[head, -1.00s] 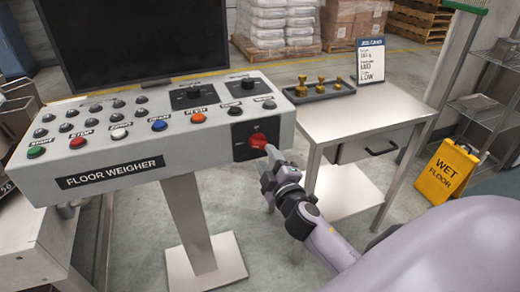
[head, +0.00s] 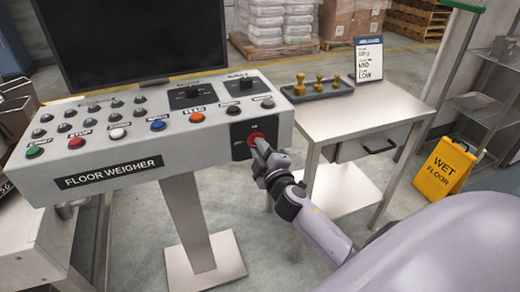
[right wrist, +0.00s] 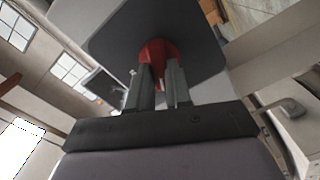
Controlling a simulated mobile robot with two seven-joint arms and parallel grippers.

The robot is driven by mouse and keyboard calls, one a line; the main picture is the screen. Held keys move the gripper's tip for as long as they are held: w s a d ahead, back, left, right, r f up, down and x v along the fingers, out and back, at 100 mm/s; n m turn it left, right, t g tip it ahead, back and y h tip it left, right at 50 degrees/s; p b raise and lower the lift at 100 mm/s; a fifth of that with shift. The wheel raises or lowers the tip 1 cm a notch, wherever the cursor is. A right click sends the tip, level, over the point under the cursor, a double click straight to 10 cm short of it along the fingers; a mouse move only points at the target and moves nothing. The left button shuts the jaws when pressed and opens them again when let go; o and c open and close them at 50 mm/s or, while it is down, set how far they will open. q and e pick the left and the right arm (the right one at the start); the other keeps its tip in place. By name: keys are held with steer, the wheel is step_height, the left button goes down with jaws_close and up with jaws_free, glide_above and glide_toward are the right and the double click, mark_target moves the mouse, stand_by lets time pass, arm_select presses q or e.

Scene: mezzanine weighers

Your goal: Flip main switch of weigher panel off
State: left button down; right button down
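The weigher panel (head: 230,130) is a light grey sloped box on a post, marked FLOOR WEIGHER. Its main switch is a red rotary handle (head: 256,139) on a black plate (head: 238,152) at the right end of the front face. In the right wrist view the red handle (right wrist: 157,53) lies at and between the fingertips. My right gripper (head: 262,148) is at the switch, its two fingers on either side of the handle; they hide part of it, and I cannot tell whether they press on it. My left gripper is not in view.
A steel side table (head: 365,115) with a tray of brass weights (head: 318,92) and a small sign (head: 369,59) stands just right of the panel. A dark monitor (head: 135,35) rises behind it. A yellow wet-floor sign (head: 445,170) stands at right.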

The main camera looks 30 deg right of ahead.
steer(key=n, duration=0.5)
steer(key=shift+f+n, duration=0.15)
steer(key=shift+n, duration=0.15)
steer(key=c, duration=1)
jaws_free()
steer(key=shift+c, duration=0.2)
steer(key=shift+s, duration=0.1)
steer(key=v, duration=0.7)
